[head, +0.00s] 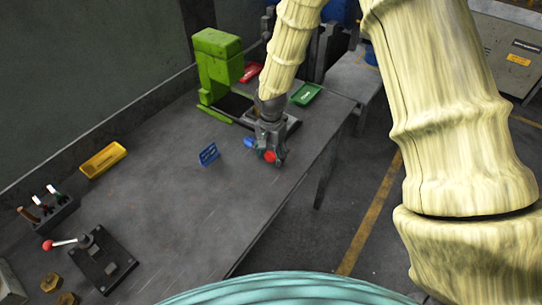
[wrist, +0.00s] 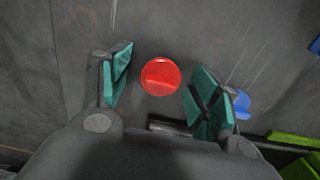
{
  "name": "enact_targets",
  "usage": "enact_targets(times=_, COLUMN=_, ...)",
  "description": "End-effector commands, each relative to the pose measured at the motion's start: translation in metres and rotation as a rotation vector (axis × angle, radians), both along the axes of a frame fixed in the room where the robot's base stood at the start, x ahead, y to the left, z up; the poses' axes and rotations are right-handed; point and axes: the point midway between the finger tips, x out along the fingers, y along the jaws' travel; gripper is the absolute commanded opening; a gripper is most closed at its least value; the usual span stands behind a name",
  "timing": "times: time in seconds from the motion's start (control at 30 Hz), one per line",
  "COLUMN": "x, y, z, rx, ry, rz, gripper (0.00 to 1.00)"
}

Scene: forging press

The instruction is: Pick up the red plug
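The red plug (head: 270,156) is a small round red piece near the table's right edge. In the wrist view the red plug (wrist: 160,76) shows its round face between the teal finger pads, with gaps on both sides. My gripper (head: 268,150) is at the plug in the head view, partly covering it. In the wrist view my gripper (wrist: 158,88) is open, its pads apart and not visibly touching the plug. I cannot tell the exact height of the fingers over the table.
A blue piece (head: 249,142) lies just beside my gripper, and a blue slotted holder (head: 208,154) stands to its left. A green press (head: 217,65), a green tray (head: 305,94) and a red tray (head: 251,72) are behind. A yellow tray (head: 103,159) is at left. The table's middle is clear.

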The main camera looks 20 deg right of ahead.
Motion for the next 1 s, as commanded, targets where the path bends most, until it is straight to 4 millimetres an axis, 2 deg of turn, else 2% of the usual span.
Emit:
enact_targets(times=0.03, x=0.0, y=0.0, z=0.0, rx=0.0, ry=0.0, rz=0.0, gripper=0.52)
enact_targets(times=0.2, x=0.0, y=0.0, z=0.0, rx=0.0, ry=0.0, rz=0.0, gripper=0.29)
enact_targets(times=0.23, x=0.0, y=0.0, z=0.0, rx=0.0, ry=0.0, rz=0.0, gripper=0.28)
enact_targets(times=0.67, x=0.0, y=0.0, z=0.002, rx=0.001, ry=-0.001, rz=-0.001, gripper=0.28)
enact_targets(times=1.0, x=0.001, y=0.0, z=0.027, rx=0.002, ry=-0.002, rz=-0.001, gripper=0.28)
